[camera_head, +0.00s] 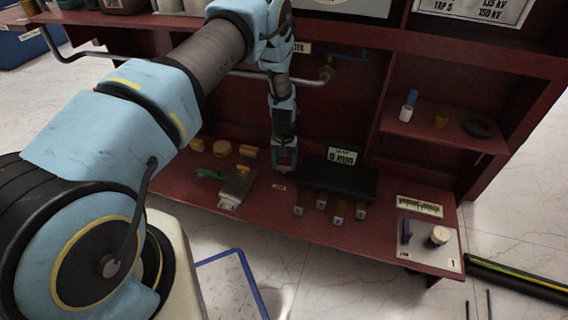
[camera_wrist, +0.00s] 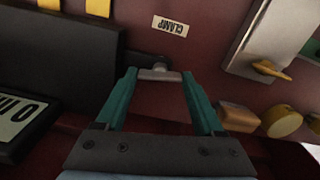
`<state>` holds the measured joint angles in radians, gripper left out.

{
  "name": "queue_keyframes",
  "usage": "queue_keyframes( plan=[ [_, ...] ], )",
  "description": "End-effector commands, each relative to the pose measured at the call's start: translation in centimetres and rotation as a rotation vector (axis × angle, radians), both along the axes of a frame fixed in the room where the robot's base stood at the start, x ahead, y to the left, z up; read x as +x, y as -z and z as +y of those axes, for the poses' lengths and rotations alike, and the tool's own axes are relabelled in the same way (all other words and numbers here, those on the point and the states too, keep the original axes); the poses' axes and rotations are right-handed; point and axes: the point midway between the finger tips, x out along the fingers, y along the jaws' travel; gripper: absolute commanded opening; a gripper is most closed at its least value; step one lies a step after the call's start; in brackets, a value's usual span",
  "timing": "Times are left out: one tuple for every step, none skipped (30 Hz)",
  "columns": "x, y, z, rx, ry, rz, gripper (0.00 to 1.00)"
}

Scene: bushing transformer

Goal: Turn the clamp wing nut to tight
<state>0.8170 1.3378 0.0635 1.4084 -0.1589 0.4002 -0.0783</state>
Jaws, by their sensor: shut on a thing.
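The clamp wing nut, a small grey metal piece (camera_wrist: 158,73), shows in the wrist view between my fingertips, at the edge of a black block (camera_wrist: 60,60). My gripper (camera_wrist: 155,75) has teal fingers, shut on the wing nut from its two sides. A white CLAMP label (camera_wrist: 170,25) lies on the red surface just beyond. In the head view my gripper (camera_head: 285,160) points down at the left end of the black block (camera_head: 345,181), and the wing nut is too small or hidden to make out. How tight the nut is cannot be told.
A "0 mm" display (camera_head: 342,156) stands behind the block. A grey plate with a yellow lever (camera_head: 238,186) lies to the left, near several brass pieces (camera_head: 222,148). A plate with a white knob (camera_head: 438,237) is at right.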

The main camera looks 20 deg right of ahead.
Motion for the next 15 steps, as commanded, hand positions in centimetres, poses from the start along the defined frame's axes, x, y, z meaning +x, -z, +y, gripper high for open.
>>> queue_keyframes(
  plan=[
    [0.08, -0.04, -0.03, -0.002, 0.028, -0.001, 0.14],
    [0.09, -0.04, -0.02, -0.002, 0.047, -0.001, 0.14],
    [0.08, -0.04, -0.03, -0.002, 0.067, -0.001, 0.14],
    [0.07, -0.04, -0.04, -0.002, 0.082, -0.001, 0.14],
    [0.07, -0.03, -0.04, -0.002, 0.097, -0.001, 0.14],
    [0.06, -0.03, -0.04, -0.002, 0.113, -0.001, 0.14],
    [0.05, -0.03, -0.05, -0.001, 0.124, 0.000, 0.14],
    [0.05, -0.03, -0.05, -0.002, 0.135, -0.001, 0.14],
    [0.05, -0.03, -0.05, -0.002, 0.147, -0.001, 0.14],
    [0.06, -0.03, -0.04, -0.001, 0.155, -0.002, 0.14],
    [0.06, -0.03, -0.04, -0.001, 0.162, -0.002, 0.14],
    [0.06, -0.03, -0.03, -0.001, 0.170, -0.002, 0.14],
    [0.06, -0.02, -0.04, -0.001, 0.175, -0.001, 0.14],
    [0.06, -0.02, -0.04, -0.001, 0.179, -0.001, 0.14],
    [0.06, -0.02, -0.04, -0.001, 0.183, -0.002, 0.14]
  ],
)
